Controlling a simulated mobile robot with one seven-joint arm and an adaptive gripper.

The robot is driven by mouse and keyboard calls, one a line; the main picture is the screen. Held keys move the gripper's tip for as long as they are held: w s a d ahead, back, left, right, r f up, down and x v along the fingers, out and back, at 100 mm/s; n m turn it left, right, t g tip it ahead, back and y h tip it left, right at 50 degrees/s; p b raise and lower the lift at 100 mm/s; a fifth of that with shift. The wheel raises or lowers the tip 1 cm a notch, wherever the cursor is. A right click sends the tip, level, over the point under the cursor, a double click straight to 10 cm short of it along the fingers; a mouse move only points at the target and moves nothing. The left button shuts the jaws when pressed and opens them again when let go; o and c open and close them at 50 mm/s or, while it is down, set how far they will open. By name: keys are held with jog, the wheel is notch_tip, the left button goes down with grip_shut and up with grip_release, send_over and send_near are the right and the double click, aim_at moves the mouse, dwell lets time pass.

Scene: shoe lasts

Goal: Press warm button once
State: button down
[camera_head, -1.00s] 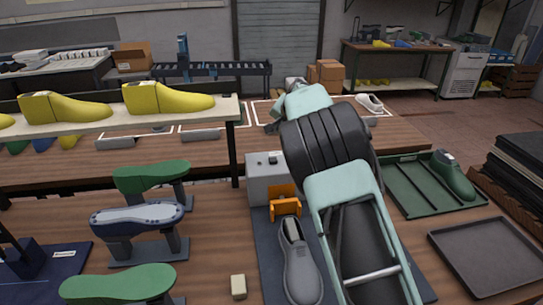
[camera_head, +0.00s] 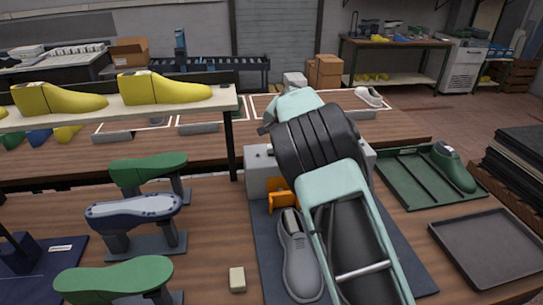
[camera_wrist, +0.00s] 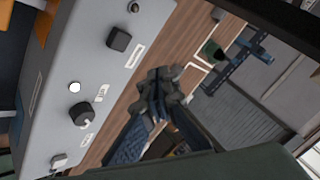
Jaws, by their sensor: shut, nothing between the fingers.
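A grey control box (camera_head: 258,178) stands on the bench behind the grey shoe, partly hidden by my arm. In the wrist view its panel (camera_wrist: 60,60) fills the left side. It carries a black square button (camera_wrist: 118,38), a round white light or button (camera_wrist: 74,87), a black knob (camera_wrist: 81,115) and a pale square switch (camera_wrist: 58,160). The small labels are not legible, so I cannot tell which control is the warm button. My gripper (camera_wrist: 162,85) is shut and empty, to the right of the panel in the picture, with no visible contact. My arm hides it in the head view.
An orange clamp (camera_head: 281,196) and a grey shoe (camera_head: 298,258) are in front of the box. Lasts on stands (camera_head: 135,212) are at left, below a shelf (camera_head: 120,115) with yellow lasts. A green tray (camera_head: 405,180) and a grey tray (camera_head: 485,250) lie at right.

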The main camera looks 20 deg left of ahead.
jog(key=shift+f+b, duration=1.75)
jog(key=shift+f, duration=1.05)
jog(key=shift+f, duration=0.15)
jog(key=shift+f+b, duration=0.3)
jog(key=shift+b, duration=0.1)
jog(key=shift+f+b, duration=0.4)
jog(key=shift+f, duration=0.15)
jog(key=shift+r, duration=0.1)
jog(key=shift+r+p, duration=0.7)
jog(key=shift+r, duration=0.15)
jog(key=shift+r+p, duration=1.85)
jog(key=shift+r, duration=0.7)
